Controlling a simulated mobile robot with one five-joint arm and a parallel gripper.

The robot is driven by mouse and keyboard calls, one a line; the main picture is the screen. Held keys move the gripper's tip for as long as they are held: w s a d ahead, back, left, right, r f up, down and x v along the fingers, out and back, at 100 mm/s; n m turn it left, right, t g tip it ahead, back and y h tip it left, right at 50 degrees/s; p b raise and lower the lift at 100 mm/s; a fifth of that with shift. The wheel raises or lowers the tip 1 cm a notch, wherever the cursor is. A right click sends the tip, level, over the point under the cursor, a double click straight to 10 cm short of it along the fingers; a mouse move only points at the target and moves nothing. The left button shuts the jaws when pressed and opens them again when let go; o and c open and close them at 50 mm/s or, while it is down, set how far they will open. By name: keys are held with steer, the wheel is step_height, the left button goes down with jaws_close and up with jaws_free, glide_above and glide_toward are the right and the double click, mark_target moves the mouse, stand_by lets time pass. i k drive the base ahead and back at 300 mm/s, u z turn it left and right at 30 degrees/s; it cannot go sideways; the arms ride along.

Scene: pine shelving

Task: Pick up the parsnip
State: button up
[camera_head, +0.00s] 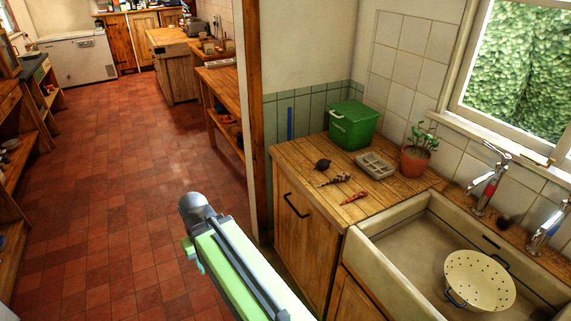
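A small pale, dark-banded tapering item (335,180), which looks like the parsnip, lies on the wooden counter (395,187) to the left of the sink. It is too small to be sure. A dark round vegetable (322,164) lies just behind it, and a red tapering one (354,198) lies in front and to its right. My green and grey arm reaches up from the bottom middle, over the floor left of the counter cabinet and apart from the items. My gripper's fingers do not show.
Behind the items stand a green lidded bin (352,127), a grey compartment tray (376,165) and a potted plant (415,160). A white sink (400,250) holds a cream colander (480,280). A wooden post (256,110) rises left of the counter. Tiled floor at left is clear.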

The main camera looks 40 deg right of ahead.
mark_target(344, 176)
steer(key=u, duration=0.1)
steer(key=i, duration=1)
steer(key=u, duration=0.15)
